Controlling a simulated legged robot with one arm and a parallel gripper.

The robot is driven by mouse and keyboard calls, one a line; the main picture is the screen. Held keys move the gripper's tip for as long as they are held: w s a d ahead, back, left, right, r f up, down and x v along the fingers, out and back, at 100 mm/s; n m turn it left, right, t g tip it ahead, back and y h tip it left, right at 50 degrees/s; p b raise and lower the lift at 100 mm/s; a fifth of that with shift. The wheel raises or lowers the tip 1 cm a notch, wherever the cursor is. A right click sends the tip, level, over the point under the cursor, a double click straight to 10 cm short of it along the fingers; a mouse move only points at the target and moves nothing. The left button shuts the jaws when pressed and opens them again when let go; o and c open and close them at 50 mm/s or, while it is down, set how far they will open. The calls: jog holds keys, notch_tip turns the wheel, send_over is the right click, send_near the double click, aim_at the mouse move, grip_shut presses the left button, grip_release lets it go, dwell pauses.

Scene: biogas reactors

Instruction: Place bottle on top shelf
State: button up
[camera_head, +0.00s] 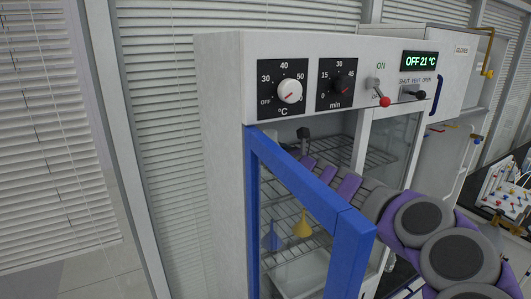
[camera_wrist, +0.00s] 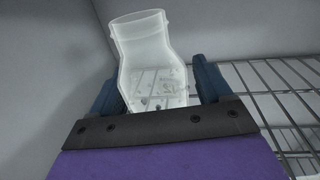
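In the wrist view a translucent whitish bottle (camera_wrist: 150,62) with a wide neck stands between the two blue fingers of my gripper (camera_wrist: 158,88). The fingers lie close against both its sides, and its base is hidden by the gripper body. In the head view my arm reaches through the open door into the cabinet, with the dark end of my gripper (camera_head: 304,134) just above the top wire shelf (camera_head: 345,150). The bottle cannot be made out there. In the wrist view a wire shelf (camera_wrist: 275,85) lies right of the bottle.
The blue-framed glass door (camera_head: 310,185) stands open in front of the cabinet (camera_head: 225,130). A lower wire shelf (camera_head: 280,215) holds a yellow funnel (camera_head: 303,226) and a blue funnel (camera_head: 273,238). A red-tipped switch (camera_head: 382,99) is on the panel above.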

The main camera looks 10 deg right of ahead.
jog(key=shift+o, duration=0.7)
jog(key=shift+d, duration=1.2)
jog(key=shift+a+r, duration=0.1)
jog(key=shift+a, duration=0.05)
jog(key=shift+s+a, duration=0.3)
jog(key=shift+s, duration=0.3)
jog(key=v, duration=0.4)
jog(key=shift+s+a+r, duration=0.1)
jog(key=shift+s+a, duration=0.05)
jog(key=shift+s, duration=0.25)
jog(key=s+d, duration=0.4)
jog(key=shift+s, duration=0.3)
jog(key=shift+s+a, duration=0.1)
jog(key=shift+s, duration=0.1)
jog(key=shift+s+a, duration=0.15)
jog(key=shift+a, duration=0.45)
jog(key=shift+d, duration=0.1)
